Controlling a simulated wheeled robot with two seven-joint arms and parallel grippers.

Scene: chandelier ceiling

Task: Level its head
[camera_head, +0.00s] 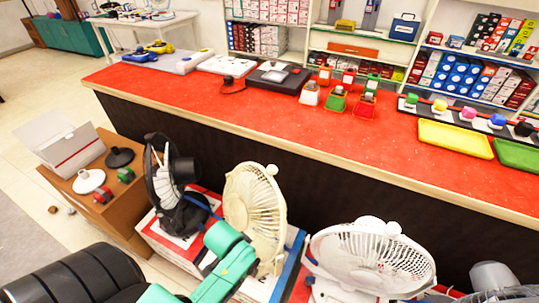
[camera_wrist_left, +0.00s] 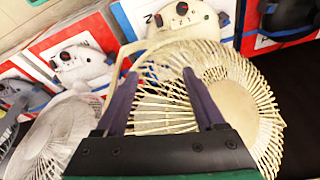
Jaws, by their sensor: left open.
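My right gripper is not in view.
The red counter (camera_head: 300,125) runs behind the fans and holds small trays and bins. White-and-red boxes (camera_wrist_left: 100,30) lie under the fans, close together. Stocked shelves line the back.

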